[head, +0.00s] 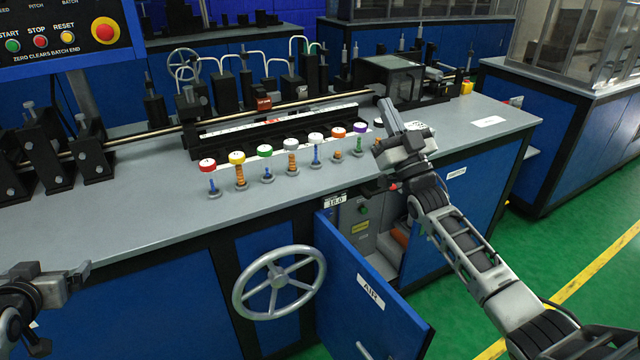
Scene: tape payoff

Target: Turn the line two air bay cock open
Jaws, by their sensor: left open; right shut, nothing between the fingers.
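The air bay (385,258) is an open compartment under the bench front. Its blue door (372,295), labelled AIR, is swung outward. Inside I see a grey unit with a "10.0" plate (335,201), a small green part (363,210), a yellow label (360,227) and an orange part (400,236). I cannot tell which part is the line two cock; my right arm covers some of the opening. My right gripper (386,108) is shut and empty, pointing up above the bench's front edge. My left gripper (82,272) is open and empty, in front of the bench at the far left.
A row of several colour-capped knobs (291,145) stands along the bench top (130,205). A grey handwheel (279,283) sticks out left of the open door. A control panel (65,35) hangs at upper left. Green floor is free at right.

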